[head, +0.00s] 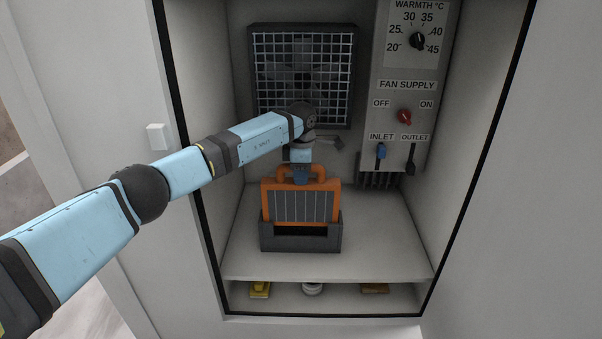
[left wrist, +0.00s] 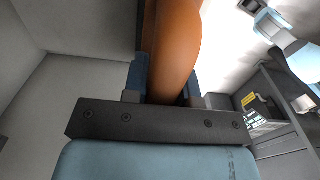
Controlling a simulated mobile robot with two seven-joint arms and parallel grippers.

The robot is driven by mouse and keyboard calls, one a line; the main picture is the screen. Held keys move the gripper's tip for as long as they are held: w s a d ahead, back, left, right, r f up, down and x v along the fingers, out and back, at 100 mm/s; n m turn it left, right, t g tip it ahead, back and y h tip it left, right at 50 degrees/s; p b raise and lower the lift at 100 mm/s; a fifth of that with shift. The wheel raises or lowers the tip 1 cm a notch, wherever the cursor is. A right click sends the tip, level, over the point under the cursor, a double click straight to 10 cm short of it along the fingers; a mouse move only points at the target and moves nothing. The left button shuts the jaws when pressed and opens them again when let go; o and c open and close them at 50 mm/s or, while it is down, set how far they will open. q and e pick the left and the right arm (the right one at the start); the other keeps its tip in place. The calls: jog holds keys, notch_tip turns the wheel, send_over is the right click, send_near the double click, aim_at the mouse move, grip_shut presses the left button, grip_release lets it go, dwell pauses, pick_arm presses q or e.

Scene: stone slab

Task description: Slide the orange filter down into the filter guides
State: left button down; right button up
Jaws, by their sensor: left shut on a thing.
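The orange filter (head: 300,206) has a grey pleated panel and a handle on top. It stands upright, its lower part inside the dark grey filter guides (head: 330,240) on the cabinet's shelf. How deep it sits in them I cannot tell. My left gripper (head: 300,176) comes from above and is shut on the filter's handle. In the left wrist view the orange handle (left wrist: 172,50) is between my left gripper's fingers (left wrist: 165,92). My right gripper is not in view.
A fan with a metal grille (head: 300,75) is on the back wall. Small items, such as a yellow one (head: 260,290), lie below the shelf. The shelf (head: 390,235) is clear right of the guides.

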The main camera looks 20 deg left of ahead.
aim_at(301, 196)
pick_arm(q)
jog(key=shift+f+b, duration=0.95)
jog(key=shift+f, duration=0.7)
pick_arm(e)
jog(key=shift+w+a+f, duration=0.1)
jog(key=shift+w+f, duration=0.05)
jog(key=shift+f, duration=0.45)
pick_arm(q)
jog(key=shift+f+b, duration=1.35)
jog(key=shift+f, duration=0.9)
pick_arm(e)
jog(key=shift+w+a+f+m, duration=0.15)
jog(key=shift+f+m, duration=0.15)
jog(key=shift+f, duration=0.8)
pick_arm(q)
jog(key=c, duration=0.8)
grip_release()
jog(key=shift+c, duration=0.2)
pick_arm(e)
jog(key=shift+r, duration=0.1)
pick_arm(q)
notch_tip(301, 196, up, 14)
jog(key=shift+f, duration=0.1)
